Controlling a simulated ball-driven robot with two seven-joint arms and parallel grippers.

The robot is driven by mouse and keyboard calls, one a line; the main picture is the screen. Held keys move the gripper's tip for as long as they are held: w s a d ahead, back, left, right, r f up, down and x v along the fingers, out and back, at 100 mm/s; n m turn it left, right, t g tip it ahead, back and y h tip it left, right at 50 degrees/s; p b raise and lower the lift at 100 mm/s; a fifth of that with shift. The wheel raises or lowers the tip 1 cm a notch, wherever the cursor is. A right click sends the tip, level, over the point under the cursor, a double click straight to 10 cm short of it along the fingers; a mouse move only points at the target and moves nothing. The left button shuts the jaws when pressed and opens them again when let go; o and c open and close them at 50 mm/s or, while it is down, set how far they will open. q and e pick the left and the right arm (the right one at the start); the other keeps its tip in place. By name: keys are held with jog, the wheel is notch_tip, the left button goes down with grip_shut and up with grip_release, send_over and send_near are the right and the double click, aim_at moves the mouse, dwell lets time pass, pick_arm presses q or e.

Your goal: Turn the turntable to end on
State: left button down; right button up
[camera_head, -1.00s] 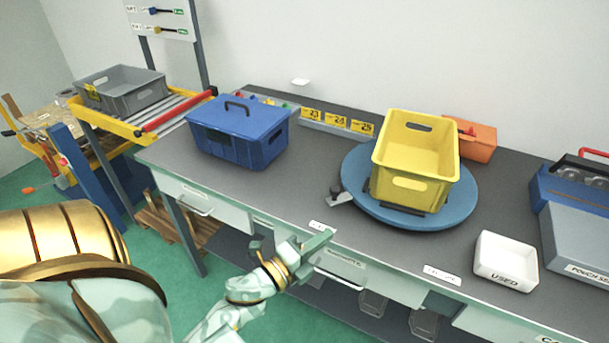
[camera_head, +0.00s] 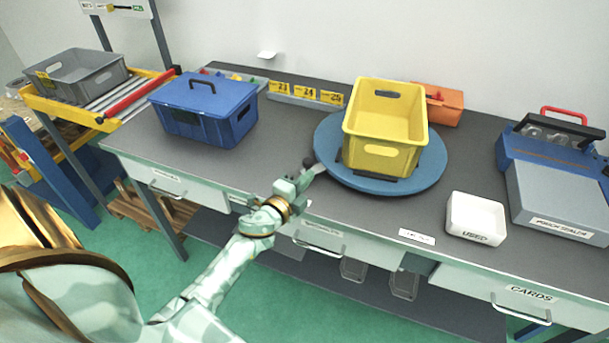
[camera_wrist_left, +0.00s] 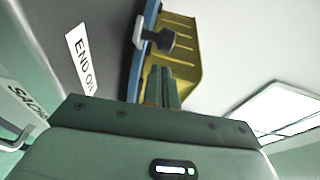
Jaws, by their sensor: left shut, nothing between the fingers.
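The turntable (camera_head: 432,178) is a round blue disc on the grey bench, with a yellow crate (camera_head: 390,155) standing on it. A dark knob on a grey tab (camera_head: 308,162) sticks out from its left front edge. My left gripper (camera_head: 318,170) is shut and empty, its tip close beside that tab; I cannot tell if they touch. In the left wrist view the shut fingers (camera_wrist_left: 163,86) point at the dark knob (camera_wrist_left: 160,41) and the crate (camera_wrist_left: 184,50). A white END ON label (camera_wrist_left: 82,58) lies on the bench there. My right gripper is not in view.
A blue lidded box (camera_head: 203,112) stands left on the bench (camera_head: 275,135). An orange case (camera_head: 445,105) is behind the turntable. A white USED tray (camera_head: 475,218) and a pouch sealer (camera_head: 555,195) stand right. Drawer handles line the front edge.

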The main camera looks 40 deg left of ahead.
pick_arm(q)
jog(key=shift+w+a, duration=0.6)
jog(key=shift+a, duration=0.05)
jog(key=shift+a, duration=0.1)
jog(key=a, duration=0.1)
jog(key=w+a+h, duration=0.1)
jog(key=a, duration=0.1)
jog(key=shift+w+a+f+m+b, duration=0.1)
jog(key=shift+w+m+b, duration=0.05)
jog(key=shift+m+b, duration=0.25)
jog(key=shift+a, duration=0.25)
